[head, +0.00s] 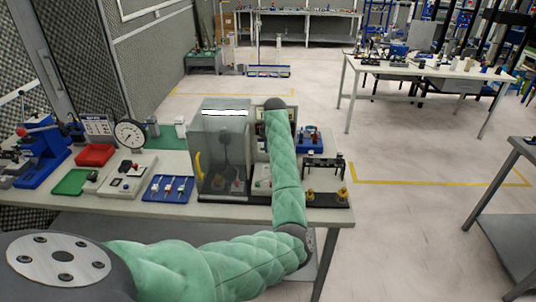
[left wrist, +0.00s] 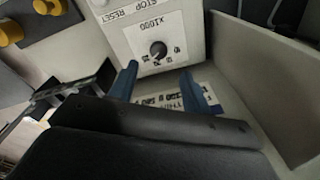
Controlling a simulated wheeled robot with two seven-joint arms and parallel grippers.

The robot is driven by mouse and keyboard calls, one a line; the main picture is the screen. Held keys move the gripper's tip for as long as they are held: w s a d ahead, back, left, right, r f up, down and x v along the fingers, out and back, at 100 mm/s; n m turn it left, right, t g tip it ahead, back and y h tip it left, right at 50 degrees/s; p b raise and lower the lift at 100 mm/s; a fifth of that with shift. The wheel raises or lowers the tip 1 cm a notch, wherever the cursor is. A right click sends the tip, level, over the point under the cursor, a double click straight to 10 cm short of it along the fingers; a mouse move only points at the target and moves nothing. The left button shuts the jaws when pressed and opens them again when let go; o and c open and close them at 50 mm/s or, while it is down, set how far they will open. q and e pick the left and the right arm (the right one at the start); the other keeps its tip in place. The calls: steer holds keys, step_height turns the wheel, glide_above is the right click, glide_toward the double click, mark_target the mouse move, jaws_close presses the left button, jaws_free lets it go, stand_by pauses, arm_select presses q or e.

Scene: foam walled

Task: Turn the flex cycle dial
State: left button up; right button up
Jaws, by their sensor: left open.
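The dial (left wrist: 158,49) is a small black round knob with a pale marker line, on a white label reading X1000 on a pale box (left wrist: 194,18). STOP and RESET labels show above it, upside down in the left wrist view. My left gripper (left wrist: 159,71) has two blue fingers, open and apart, with nothing between them. The fingertips lie just below the dial in that view, one to each side; I cannot tell the remaining gap in depth. In the head view my green-sleeved left arm covers the dial area, and the left gripper is hidden. My right gripper is not in view.
A clear-walled enclosure (head: 222,150) stands left of my forearm on the bench (head: 220,212). A black stand with brass parts (head: 342,196) is to its right. A pale panel (left wrist: 265,80) walls the right side in the wrist view. Trays and a gauge (head: 130,134) stand left.

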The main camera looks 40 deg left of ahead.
arm_select(q)
steer(key=shift+r, duration=0.4)
steer(key=shift+f+p, duration=0.2)
steer(key=shift+p, duration=0.15)
steer(key=shift+f+p, duration=0.6)
steer(key=shift+f, duration=0.35)
step_height(320, 180, down, 4)
steer(key=shift+f+p, duration=0.2)
steer(key=shift+p, duration=0.8)
steer(key=shift+f, duration=0.55)
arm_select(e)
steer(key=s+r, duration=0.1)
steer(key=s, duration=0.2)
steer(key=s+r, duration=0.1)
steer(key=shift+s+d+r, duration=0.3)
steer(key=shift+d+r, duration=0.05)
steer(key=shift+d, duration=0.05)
arm_select(q)
steer(key=c, duration=1)
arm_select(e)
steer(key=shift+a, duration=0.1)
